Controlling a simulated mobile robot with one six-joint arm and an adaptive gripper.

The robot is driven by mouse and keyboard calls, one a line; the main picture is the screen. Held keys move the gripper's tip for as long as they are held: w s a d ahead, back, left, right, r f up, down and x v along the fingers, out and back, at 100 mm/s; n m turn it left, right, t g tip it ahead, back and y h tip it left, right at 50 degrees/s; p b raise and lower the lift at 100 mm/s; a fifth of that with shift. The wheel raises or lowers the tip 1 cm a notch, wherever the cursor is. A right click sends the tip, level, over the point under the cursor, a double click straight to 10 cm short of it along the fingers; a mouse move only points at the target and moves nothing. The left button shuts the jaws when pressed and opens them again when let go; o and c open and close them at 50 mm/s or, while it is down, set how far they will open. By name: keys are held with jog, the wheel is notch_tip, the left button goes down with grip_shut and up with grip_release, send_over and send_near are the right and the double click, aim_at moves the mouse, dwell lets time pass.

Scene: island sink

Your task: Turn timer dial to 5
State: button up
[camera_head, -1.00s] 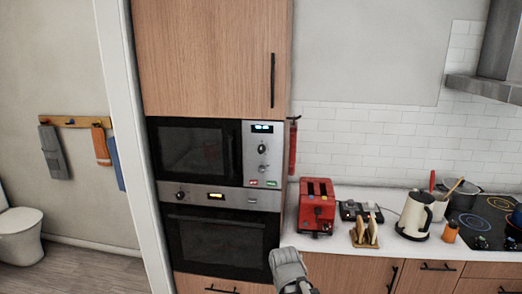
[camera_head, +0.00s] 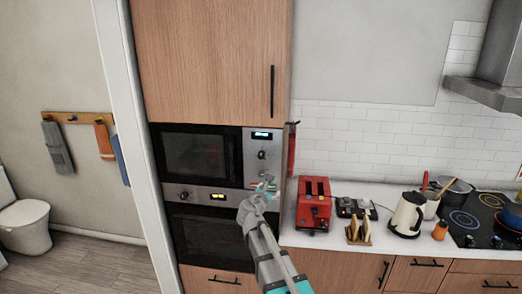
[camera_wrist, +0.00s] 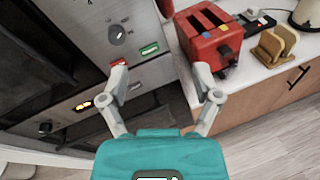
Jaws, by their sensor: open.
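The microwave (camera_head: 195,152) is built into a tall wooden cabinet, with a control panel on its right side. The panel has a lit display (camera_head: 262,135) and an upper dial (camera_head: 261,155). The wrist view shows a round dark dial (camera_wrist: 117,34) with a light mark, above a green button (camera_wrist: 149,50) and a red button (camera_wrist: 118,63). I cannot read the dial's numbers or tell which dial is the timer. My gripper (camera_head: 265,184) is in front of the panel's lower part, partly hiding it. In the wrist view my gripper (camera_wrist: 161,72) is open and empty, its fingers below and right of the dial.
The oven (camera_head: 212,237) sits below the microwave. A red toaster (camera_head: 314,205) stands on the counter to the right, beside a toast rack (camera_head: 358,228) and a kettle (camera_head: 407,215). A red item hangs by the cabinet's right edge. Floor is clear at left.

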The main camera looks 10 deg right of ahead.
aim_at(261, 156)
jog(key=w+a+r+n+t+y+p, duration=0.1)
jog(key=w+a+r+n+t+y, duration=0.1)
jog(key=n, duration=0.5)
notch_tip(261, 156, up, 3)
jog(key=w+a+t, duration=0.1)
jog(key=w+a, duration=0.1)
jog(key=a, duration=0.1)
jog(key=shift+r+n, duration=0.15)
jog(key=shift+n, duration=0.25)
jog(key=shift+d, duration=0.1)
jog(key=x, duration=1.3)
jog(key=shift+w, duration=0.35)
jog(key=shift+c, duration=0.2)
jog(key=shift+p, duration=0.3)
grip_shut()
